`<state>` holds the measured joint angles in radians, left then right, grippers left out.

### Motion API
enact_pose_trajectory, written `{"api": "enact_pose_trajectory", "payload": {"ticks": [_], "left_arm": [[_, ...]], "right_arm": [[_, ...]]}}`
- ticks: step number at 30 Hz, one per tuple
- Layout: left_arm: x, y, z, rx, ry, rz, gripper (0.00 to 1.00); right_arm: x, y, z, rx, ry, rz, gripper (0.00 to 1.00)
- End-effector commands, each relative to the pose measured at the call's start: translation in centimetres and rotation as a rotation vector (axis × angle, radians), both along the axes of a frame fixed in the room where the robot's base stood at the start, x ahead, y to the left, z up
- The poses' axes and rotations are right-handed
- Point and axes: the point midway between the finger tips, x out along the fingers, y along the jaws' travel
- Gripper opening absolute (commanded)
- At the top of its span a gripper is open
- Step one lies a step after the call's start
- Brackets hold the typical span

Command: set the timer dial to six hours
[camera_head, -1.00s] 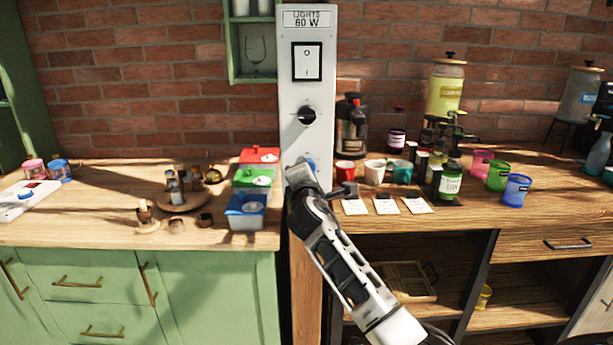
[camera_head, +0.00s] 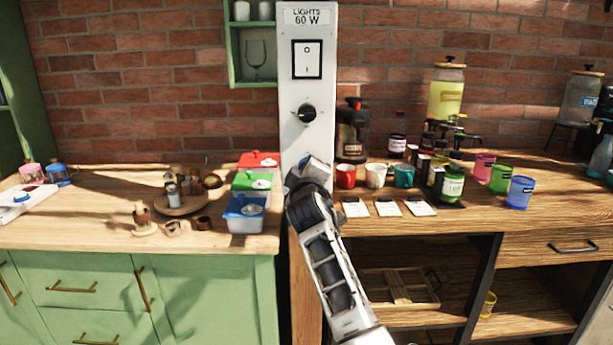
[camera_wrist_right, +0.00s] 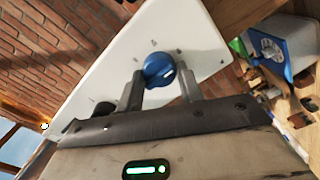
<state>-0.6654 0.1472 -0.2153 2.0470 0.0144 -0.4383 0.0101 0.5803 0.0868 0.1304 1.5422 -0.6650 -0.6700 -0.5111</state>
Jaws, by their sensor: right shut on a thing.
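A tall white control panel (camera_head: 306,75) stands upright at the counter, with a "LIGHTS 60 W" label, a rocker switch (camera_head: 307,59) and a black knob (camera_head: 306,113). My right gripper (camera_head: 314,166) is at the lower part of this panel and covers the dial there in the head view. In the right wrist view the blue timer dial (camera_wrist_right: 159,68) sits on the white panel face, with small marks around it. My right gripper (camera_wrist_right: 160,88) is shut on the blue dial, one finger on each side. The marks are too small to read. My left gripper is not in view.
Left of the panel stand red (camera_head: 259,159), green (camera_head: 252,180) and blue (camera_head: 245,214) boxes. To the right are a red cup (camera_head: 345,175), a white cup (camera_head: 375,175), white cards (camera_head: 387,208) and several jars on the wooden counter (camera_head: 460,222).

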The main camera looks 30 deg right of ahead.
Motion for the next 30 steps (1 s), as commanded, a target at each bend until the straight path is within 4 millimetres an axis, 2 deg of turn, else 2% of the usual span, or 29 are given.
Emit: {"api": "enact_pose_trajectory", "payload": {"ticks": [5, 30], "left_arm": [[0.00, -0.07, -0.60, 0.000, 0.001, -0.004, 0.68], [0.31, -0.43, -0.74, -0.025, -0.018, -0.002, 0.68]], "right_arm": [[0.00, 0.08, -0.19, 0.148, -0.089, 0.001, 0.14], [-0.06, -0.04, -0.02, 0.773, -0.471, 0.000, 0.14]]}}
